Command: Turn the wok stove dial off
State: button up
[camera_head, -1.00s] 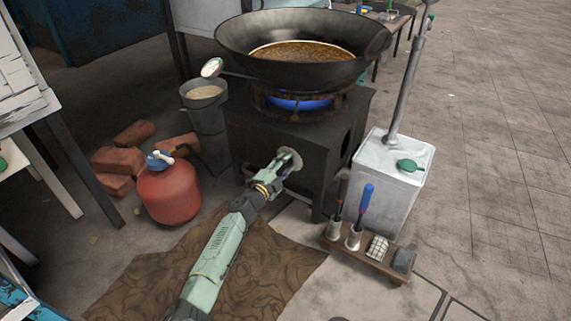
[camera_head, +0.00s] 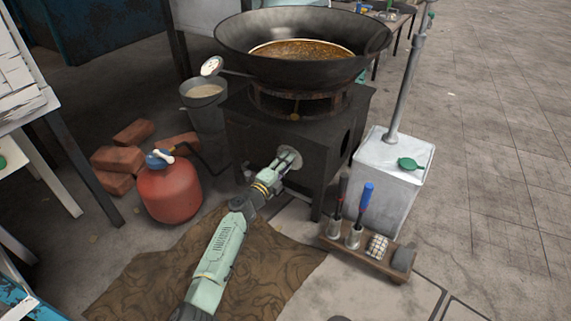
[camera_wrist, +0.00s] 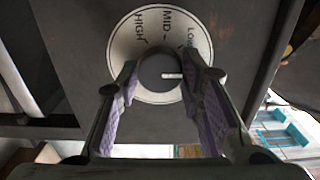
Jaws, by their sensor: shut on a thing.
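The black wok stove (camera_head: 265,140) stands in the middle of the head view with a large wok (camera_head: 300,65) of brown liquid on its burner. No blue flame shows under the wok. In the wrist view the dial plate (camera_wrist: 125,42) on the stove's front is a white ring marked HIGH, MID and LOW. The dark dial knob (camera_wrist: 160,72) with a white pointer sits at its centre; the pointer is turned to the right. My gripper (camera_wrist: 160,85) is at the dial, its two purple-padded fingers on either side of the knob, shut on it. In the head view my gripper (camera_head: 287,160) hides most of the dial.
A red gas cylinder (camera_head: 169,190) and bricks (camera_head: 118,160) are left of the stove, with a grey bucket (camera_head: 206,110) behind. A white metal canister (camera_head: 390,180) and a wooden tool rack (camera_head: 365,258) stand right. A brown mat (camera_head: 265,275) lies below my arm.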

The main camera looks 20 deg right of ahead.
jog(key=o, duration=1.1)
